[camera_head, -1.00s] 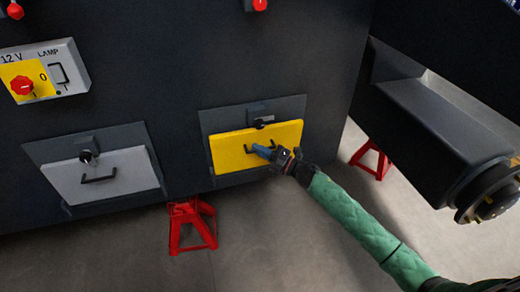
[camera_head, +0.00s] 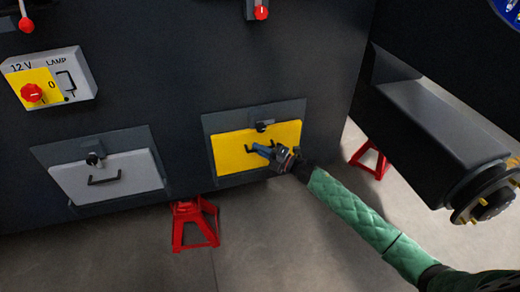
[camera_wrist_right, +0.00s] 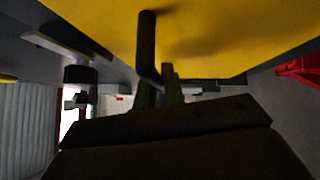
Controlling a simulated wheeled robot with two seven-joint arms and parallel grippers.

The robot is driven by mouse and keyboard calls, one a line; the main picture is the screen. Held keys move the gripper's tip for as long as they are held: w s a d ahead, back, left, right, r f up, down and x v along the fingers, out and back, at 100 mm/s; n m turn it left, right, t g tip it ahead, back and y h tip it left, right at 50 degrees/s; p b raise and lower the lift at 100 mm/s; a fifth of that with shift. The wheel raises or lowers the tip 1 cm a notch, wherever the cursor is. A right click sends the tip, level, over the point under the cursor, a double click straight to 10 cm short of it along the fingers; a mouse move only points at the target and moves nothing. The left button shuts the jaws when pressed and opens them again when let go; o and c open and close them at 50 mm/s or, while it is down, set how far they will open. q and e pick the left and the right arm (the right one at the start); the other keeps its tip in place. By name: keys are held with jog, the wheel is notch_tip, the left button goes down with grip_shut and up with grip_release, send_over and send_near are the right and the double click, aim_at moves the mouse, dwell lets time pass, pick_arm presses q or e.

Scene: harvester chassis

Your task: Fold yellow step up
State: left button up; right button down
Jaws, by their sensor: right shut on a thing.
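The yellow step (camera_head: 228,150) is a flat panel in a dark frame, low on the chassis side. It stands close to upright against the frame. A dark latch (camera_head: 264,124) sits at its top edge. My right gripper (camera_head: 262,150) is at the black handle on the step's face. In the right wrist view, the fingers (camera_wrist_right: 160,84) are shut on the black handle (camera_wrist_right: 147,48), with the yellow face (camera_wrist_right: 225,35) just above. My left gripper is not in view.
A grey panel (camera_head: 125,185) with a black handle and latch is to the left. A 12 V lamp switch box (camera_head: 85,80) is above it. Red stands (camera_head: 196,225) (camera_head: 370,160) are below the chassis. A wheel hub (camera_head: 485,200) is at the right. The floor in front is clear.

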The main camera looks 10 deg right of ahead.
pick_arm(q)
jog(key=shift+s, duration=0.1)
pick_arm(e)
jog(key=shift+w+d+r, duration=0.1)
jog(key=shift+w+r, duration=0.05)
jog(key=c, duration=1.6)
grip_release()
jog(key=shift+o, duration=0.6)
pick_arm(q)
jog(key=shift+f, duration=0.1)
pick_arm(e)
jog(key=shift+s+d+f, duration=0.1)
jog(key=shift+s+f, duration=0.1)
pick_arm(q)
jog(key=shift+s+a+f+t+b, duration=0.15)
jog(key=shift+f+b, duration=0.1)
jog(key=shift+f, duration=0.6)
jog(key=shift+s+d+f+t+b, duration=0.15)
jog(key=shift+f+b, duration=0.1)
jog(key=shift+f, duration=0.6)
pick_arm(e)
jog(key=r+v, duration=0.1)
jog(key=v, duration=0.6)
jog(key=shift+f, duration=0.45)
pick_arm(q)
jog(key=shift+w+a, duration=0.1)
